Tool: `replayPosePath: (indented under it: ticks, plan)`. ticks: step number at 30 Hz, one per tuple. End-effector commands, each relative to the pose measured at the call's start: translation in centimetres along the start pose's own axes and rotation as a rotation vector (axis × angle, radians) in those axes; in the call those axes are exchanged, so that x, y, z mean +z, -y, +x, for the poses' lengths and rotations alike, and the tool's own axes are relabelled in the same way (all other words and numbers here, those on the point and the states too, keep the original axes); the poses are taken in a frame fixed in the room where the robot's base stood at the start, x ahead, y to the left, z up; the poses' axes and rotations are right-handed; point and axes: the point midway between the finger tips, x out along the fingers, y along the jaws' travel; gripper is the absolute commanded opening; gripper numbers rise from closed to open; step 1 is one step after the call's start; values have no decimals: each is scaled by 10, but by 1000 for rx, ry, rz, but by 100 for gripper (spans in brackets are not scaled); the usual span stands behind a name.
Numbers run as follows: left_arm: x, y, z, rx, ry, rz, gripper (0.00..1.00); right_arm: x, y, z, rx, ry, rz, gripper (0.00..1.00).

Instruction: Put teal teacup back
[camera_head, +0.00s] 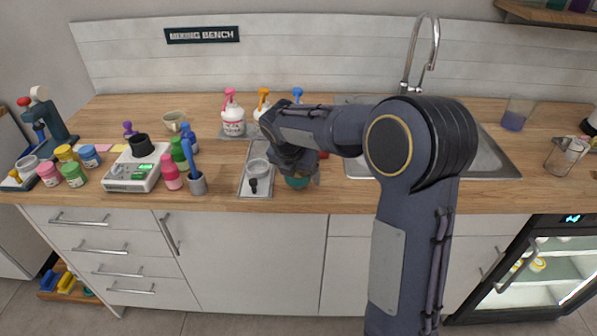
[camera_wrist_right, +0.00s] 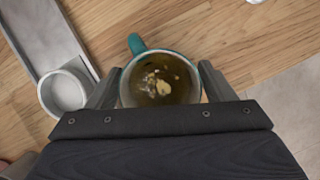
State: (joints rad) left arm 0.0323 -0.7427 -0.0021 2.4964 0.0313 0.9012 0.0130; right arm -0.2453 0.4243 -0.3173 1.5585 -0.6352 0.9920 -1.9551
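The teal teacup (camera_head: 296,183) is near the front of the wooden counter, right of a grey tray, partly hidden under my right gripper (camera_head: 297,168). In the right wrist view, the teacup (camera_wrist_right: 160,80) holds dark liquid with pale bits, and its teal handle points up and left. The right gripper's fingers (camera_wrist_right: 160,85) lie against the cup's two sides. I cannot tell whether its base touches the counter. My left gripper is not in view.
A grey tray (camera_head: 242,188) holding a small white cup (camera_wrist_right: 64,92) is just left of the teacup. Squeeze bottles (camera_head: 233,115) stand behind it. The sink (camera_head: 490,158) is to the right. A beige cup (camera_head: 173,121) stands further left.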

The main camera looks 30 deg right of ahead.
Motion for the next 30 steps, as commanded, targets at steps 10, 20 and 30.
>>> replayPosePath:
  ticks: [10, 20, 30]
  plan:
    - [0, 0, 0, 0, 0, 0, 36, 0, 0, -1, 0, 0, 0, 87]
    - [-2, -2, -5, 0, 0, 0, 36, 2, -1, -46, 6, 2, 0, 87]
    - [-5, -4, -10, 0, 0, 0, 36, 2, 0, -110, 2, 2, 1, 87]
